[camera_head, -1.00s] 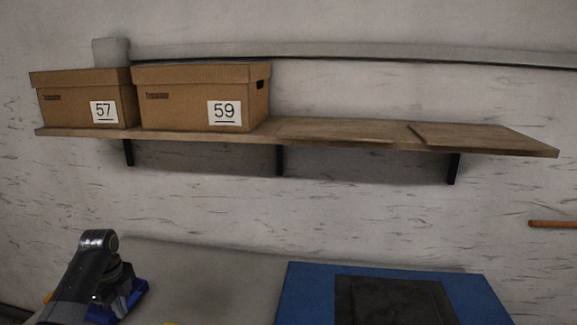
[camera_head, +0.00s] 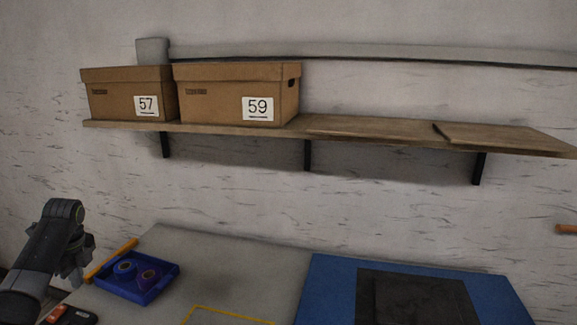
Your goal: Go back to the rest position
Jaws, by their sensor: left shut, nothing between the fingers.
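My left gripper (camera_head: 76,275) is at the lower left, at the end of my dark left arm. It is shut with nothing in it and sits just left of a blue tray, apart from it. My right gripper is not in view.
The blue tray (camera_head: 160,290) with round blue and purple pieces lies on the grey table (camera_head: 235,262), beside an orange bar (camera_head: 112,259). A blue board with a black panel (camera_head: 415,298) is at right. Boxes 57 (camera_head: 118,102) and 59 (camera_head: 215,103) stand on the wall shelf (camera_head: 370,140).

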